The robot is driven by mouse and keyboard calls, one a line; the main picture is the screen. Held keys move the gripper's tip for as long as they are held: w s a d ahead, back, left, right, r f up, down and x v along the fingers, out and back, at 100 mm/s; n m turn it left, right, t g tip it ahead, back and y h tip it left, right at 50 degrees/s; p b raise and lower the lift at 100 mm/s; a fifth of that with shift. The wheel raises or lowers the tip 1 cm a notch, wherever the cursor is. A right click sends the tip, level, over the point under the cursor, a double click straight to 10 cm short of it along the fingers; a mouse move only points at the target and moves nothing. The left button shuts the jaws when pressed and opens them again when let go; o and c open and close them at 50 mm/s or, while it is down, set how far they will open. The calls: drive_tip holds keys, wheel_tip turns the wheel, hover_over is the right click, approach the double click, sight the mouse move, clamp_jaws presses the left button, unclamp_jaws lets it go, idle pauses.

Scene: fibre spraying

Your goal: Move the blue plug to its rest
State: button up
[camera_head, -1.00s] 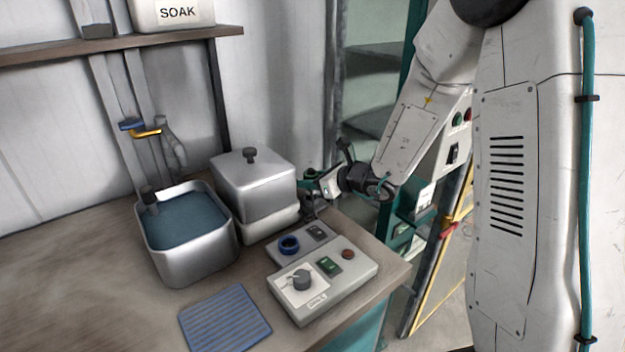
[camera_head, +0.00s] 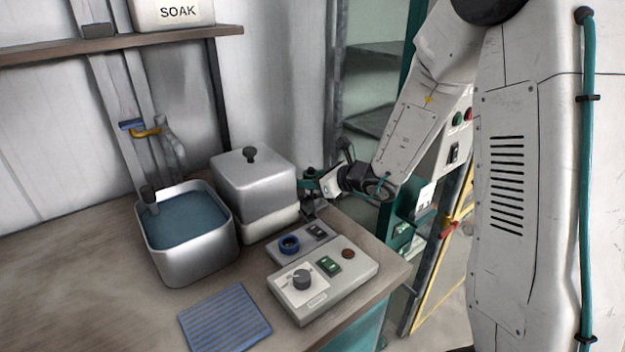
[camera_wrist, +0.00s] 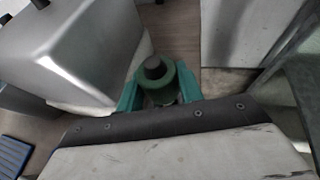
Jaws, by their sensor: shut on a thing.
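My gripper (camera_wrist: 160,92) is shut on a green cylinder with a dark grey knob on top (camera_wrist: 160,78), held upright between its two green fingers. In the head view my gripper (camera_head: 311,181) is at the back right of the bench, just right of the lidded steel box. No clearly blue plug shows; the held thing looks green. The underside of the held thing is hidden.
The lidded steel box (camera_head: 254,183) stands close left of my gripper. Left of it is an open steel tub (camera_head: 186,267) of bluish liquid. A control box with a knob (camera_head: 335,290) and a blue ribbed mat (camera_head: 225,318) lie in front. The bench's left side is clear.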

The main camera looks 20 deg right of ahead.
drive_tip(key=shift+f, duration=0.6)
drive_tip(key=shift+f, duration=0.35)
drive_tip(key=shift+f, duration=0.6)
drive_tip(key=o, duration=1.1)
drive_tip(key=shift+v, duration=3.9)
